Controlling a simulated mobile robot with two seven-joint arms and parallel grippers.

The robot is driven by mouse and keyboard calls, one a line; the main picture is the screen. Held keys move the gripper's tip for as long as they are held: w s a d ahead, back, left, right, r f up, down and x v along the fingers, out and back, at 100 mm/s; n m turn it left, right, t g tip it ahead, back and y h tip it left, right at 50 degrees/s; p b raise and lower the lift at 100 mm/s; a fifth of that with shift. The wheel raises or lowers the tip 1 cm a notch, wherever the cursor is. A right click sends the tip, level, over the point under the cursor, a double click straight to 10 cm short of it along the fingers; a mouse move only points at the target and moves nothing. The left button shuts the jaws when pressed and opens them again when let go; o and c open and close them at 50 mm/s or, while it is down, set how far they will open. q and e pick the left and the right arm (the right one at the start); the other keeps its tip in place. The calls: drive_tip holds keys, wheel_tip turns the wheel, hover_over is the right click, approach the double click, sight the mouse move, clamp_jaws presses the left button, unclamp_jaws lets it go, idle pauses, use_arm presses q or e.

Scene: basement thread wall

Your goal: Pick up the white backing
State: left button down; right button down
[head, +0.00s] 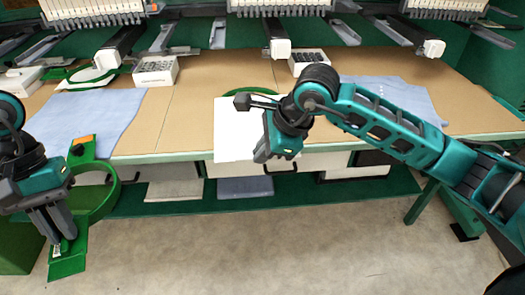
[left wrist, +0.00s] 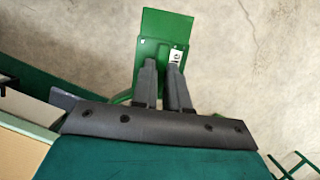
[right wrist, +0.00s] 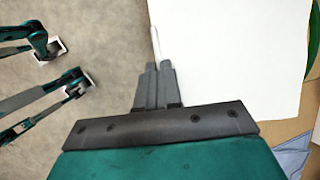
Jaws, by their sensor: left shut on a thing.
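The white backing (head: 232,135) is a pale sheet at the table's front edge, partly on the top and partly hanging over it. A green hoop (head: 85,165) lies behind it, mostly covered. My right gripper (head: 263,155) points down at the backing's right side. In the right wrist view the backing (right wrist: 235,50) fills the right half, and its edge runs between my nearly closed right fingertips (right wrist: 160,65). My left gripper (head: 57,238) is shut on a green hoop frame with a flat plate, held left of the table; the plate shows in the left wrist view (left wrist: 165,25).
The brown table (head: 190,100) holds blue cloth pieces left (head: 85,115) and right (head: 390,95), and white boxes (head: 155,72) at the back. Embroidery machine heads (head: 280,48) hang above. Drawers and a green lower shelf (head: 330,190) are underneath. The floor in front is clear.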

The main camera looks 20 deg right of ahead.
drive_tip(key=c, duration=1.2)
unclamp_jaws()
drive_tip(key=shift+c, duration=0.2)
drive_tip(key=shift+r, duration=0.1)
drive_tip(key=p+v, duration=0.1)
drive_tip(key=v, duration=1)
drive_tip(key=shift+s+r, duration=0.2)
drive_tip(key=shift+r, duration=0.15)
drive_tip(key=shift+d, duration=0.15)
